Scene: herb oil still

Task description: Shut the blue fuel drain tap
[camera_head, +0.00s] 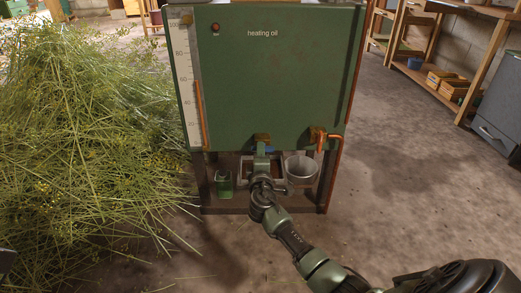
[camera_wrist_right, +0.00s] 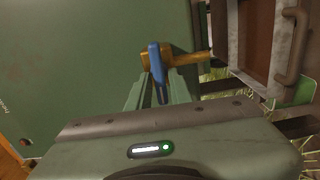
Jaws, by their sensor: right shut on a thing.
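The blue fuel drain tap handle (camera_head: 270,149) is low on the front of the green heating oil tank (camera_head: 270,75), by a brass fitting (camera_head: 262,137). My right gripper (camera_head: 262,152) is in front of it and hides much of it in the head view. In the right wrist view the blue handle (camera_wrist_right: 157,70) lies between the two green fingers of my right gripper (camera_wrist_right: 160,92), which is shut on it. There the handle lies crosswise to the brass pipe (camera_wrist_right: 190,59).
A second brass tap (camera_head: 317,134) with an orange pipe is to the right. Below stand a grey bucket (camera_head: 301,168), a green can (camera_head: 223,183) and a framed tray with a handle (camera_wrist_right: 265,40). Cut herbs (camera_head: 85,130) heap at left. The floor at right is clear.

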